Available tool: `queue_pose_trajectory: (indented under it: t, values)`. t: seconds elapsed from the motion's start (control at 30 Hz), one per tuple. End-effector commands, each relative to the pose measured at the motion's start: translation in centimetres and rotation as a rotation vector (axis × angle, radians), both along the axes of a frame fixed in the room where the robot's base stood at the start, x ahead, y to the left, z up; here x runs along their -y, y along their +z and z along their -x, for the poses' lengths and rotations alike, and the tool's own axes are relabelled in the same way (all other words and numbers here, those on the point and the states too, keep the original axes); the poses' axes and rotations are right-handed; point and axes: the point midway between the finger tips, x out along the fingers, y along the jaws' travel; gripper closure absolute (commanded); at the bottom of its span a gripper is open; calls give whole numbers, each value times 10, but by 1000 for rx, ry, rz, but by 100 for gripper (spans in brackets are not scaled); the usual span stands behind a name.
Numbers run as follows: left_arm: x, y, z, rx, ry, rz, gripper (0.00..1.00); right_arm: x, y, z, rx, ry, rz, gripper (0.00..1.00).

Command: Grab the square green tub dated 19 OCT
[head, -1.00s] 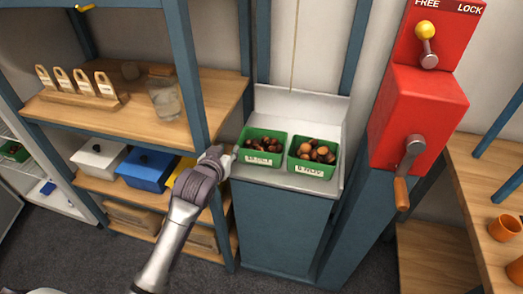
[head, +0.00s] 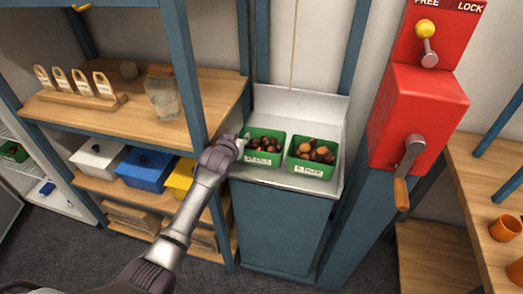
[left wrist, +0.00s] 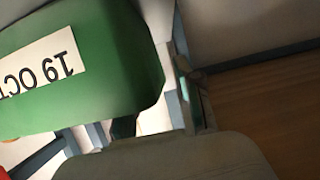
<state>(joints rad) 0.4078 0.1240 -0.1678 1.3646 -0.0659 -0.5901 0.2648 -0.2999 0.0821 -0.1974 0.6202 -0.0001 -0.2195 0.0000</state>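Two square green tubs of chestnuts stand side by side on the pale metal counter. The left tub (head: 248,158) has a white label too small to read surely in the head view. In the left wrist view a green tub (left wrist: 110,75) fills the upper left, close up, with its label reading 19 OCT upside down. My left gripper (head: 243,142) is at the left wall of the left tub, at rim height. Its fingers are small and partly hidden, so I cannot tell whether they grip the wall. My right gripper is not in view.
The right green tub (head: 311,171) stands close beside the left one. A blue shelf post (head: 187,75) rises just left of my wrist. A red crank box (head: 415,115) stands to the right. The counter's raised back edge (head: 300,103) lies behind the tubs.

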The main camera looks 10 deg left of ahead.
Motion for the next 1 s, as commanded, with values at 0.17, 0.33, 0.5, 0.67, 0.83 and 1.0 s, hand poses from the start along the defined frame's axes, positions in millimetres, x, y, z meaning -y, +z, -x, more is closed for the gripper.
queue_pose_trajectory:
  t: [0.17,0.33,0.5,0.67,0.83,1.0]
  values:
    - [0,0,-2,1,-1,0,65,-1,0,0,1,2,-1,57]
    - [0,0,-2,1,0,0,79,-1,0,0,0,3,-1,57]
    - [0,-1,-2,1,0,0,100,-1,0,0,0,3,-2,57]
    - [0,-1,-2,0,0,-1,100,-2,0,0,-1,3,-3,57]
    - [0,1,-2,4,0,-1,100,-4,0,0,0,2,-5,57]
    - [0,0,-2,2,0,-3,100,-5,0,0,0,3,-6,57]
